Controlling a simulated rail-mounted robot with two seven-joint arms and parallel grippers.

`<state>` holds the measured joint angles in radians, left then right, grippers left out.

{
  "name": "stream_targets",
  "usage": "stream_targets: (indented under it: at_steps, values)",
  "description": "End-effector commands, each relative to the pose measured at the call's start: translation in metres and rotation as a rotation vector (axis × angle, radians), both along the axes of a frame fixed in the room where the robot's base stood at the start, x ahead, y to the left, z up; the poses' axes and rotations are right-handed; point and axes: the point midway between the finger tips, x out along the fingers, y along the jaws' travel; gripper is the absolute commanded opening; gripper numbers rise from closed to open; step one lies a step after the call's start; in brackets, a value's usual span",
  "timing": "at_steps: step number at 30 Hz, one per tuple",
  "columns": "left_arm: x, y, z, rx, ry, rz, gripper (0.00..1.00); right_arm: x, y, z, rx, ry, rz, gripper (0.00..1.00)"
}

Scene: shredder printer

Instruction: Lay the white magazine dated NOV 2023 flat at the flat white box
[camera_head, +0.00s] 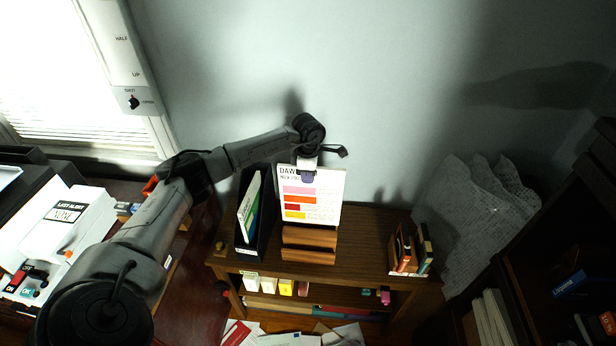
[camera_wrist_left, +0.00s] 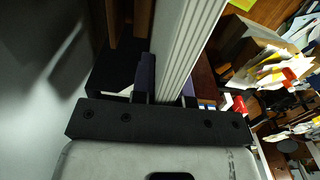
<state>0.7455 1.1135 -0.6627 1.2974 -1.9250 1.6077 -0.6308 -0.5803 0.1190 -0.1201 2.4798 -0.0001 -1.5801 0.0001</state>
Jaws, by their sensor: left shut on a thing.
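A white magazine (camera_head: 312,208) stands nearly upright, leaning back in a wooden holder (camera_head: 309,246) on the low bookcase. Its cover shows a title beginning "DAW", a small, hard-to-read line below it, and pink, orange, red and yellow bars. My left gripper (camera_head: 307,172) is shut on the magazine's top edge from above. In the left wrist view its white ridged edge (camera_wrist_left: 188,45) runs between the fingers (camera_wrist_left: 166,88). A white box-like thing (camera_head: 85,225) with a "LAST ALERT" label is at the left; I cannot tell if it is the flat white box. My right gripper is not in view.
A dark file holder (camera_head: 262,217) with a green-and-white booklet stands close left of the magazine. Small books (camera_head: 408,250) stand at the bookcase's right end. The bookcase top (camera_head: 365,245) is bare between. Papers (camera_head: 290,336) lie on the floor in front.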

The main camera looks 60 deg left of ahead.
Motion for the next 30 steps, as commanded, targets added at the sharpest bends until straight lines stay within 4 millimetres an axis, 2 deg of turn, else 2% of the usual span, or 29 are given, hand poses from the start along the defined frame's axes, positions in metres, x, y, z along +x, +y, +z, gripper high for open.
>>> stream_targets:
  at_steps: [1,30]
  values:
    - [0.0,0.0,0.011,0.001,-0.001,0.0,0.0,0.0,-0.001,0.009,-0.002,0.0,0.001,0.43]
    - [0.0,0.0,0.122,0.001,-0.001,0.0,0.0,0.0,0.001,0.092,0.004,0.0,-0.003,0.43]
